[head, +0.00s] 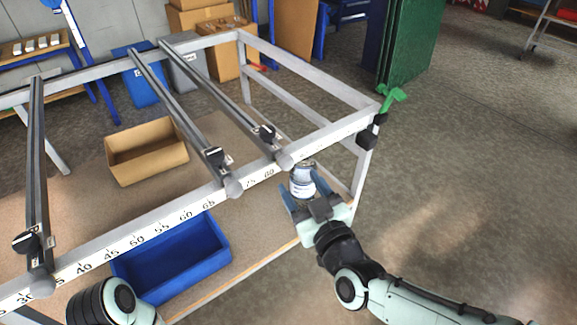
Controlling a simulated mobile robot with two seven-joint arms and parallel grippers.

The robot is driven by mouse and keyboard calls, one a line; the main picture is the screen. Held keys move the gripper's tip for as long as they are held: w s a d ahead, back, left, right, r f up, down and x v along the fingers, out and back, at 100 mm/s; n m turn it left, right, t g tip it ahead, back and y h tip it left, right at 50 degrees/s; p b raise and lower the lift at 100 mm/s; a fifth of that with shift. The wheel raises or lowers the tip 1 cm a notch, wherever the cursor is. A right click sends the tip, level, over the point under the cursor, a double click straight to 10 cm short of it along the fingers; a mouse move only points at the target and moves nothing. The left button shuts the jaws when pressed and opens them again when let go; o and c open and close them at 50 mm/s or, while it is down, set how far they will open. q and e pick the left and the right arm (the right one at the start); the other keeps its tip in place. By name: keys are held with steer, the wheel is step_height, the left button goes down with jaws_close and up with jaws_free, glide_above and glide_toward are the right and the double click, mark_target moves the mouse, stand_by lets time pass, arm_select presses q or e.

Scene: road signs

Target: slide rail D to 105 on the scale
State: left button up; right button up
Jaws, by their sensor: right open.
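A grey metal frame carries a front bar with a printed number scale (148,233); numbers from about 35 to 80 can be read. Three dark cross rails lie over it: a left rail (37,150), a middle rail (172,100) and a right rail (215,88). Each has a black knob near its front end. The small tags by the knobs are too small to read, so I cannot tell which is D. My right gripper (304,190) is open, just right of the right rail's front end. A whitish cylinder (302,182) shows between its blue fingers; I cannot tell whether they touch.
A blue bin (176,262) and a cardboard box (146,150) sit on the lower board. A green clamp-like piece (391,98) and a black block (368,138) are at the frame's right corner. Open floor lies to the right. Part of my left arm shows at bottom left.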

mark_target(289, 167)
steer(key=x, duration=0.6)
steer(key=shift+w+a, duration=0.15)
steer(key=shift+w, duration=0.15)
jaws_close()
